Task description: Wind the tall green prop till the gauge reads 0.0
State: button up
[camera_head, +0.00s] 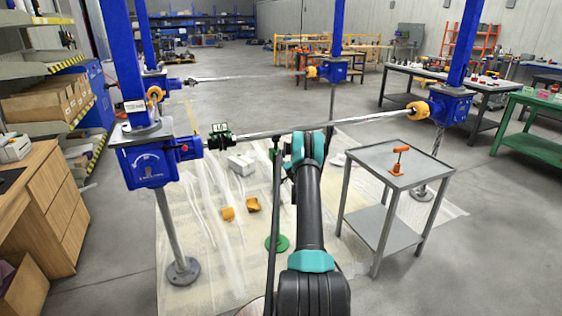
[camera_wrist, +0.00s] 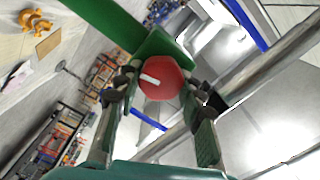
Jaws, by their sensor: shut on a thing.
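The tall green prop shows a round green foot (camera_head: 277,243) on the sheeted floor and a thin dark post (camera_head: 275,190) beside my arm in the head view. Its top is partly hidden by my arm. In the wrist view, my gripper (camera_wrist: 159,90) is shut on a red hexagonal knob (camera_wrist: 163,80) with a white mark, set against a green body (camera_wrist: 165,46). A finger lies on each side of the knob. The gauge (camera_head: 220,137) is a small dark-green box with a display at the left of the long shaft; its figures are too small to read.
A horizontal metal shaft (camera_head: 350,122) runs between the blue jacks at left (camera_head: 150,165) and right (camera_head: 447,108). A grey trolley (camera_head: 365,157) with a small orange jack (camera_head: 400,161) stands right of my arm. Orange pieces (camera_head: 228,214) lie on the sheeting.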

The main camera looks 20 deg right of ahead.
jog(key=o, duration=1.2)
jog(key=shift+s, duration=0.1)
jog(key=s, duration=1.1)
jog(key=shift+s+d, duration=0.25)
jog(key=shift+s, duration=0.15)
dwell(0.7)
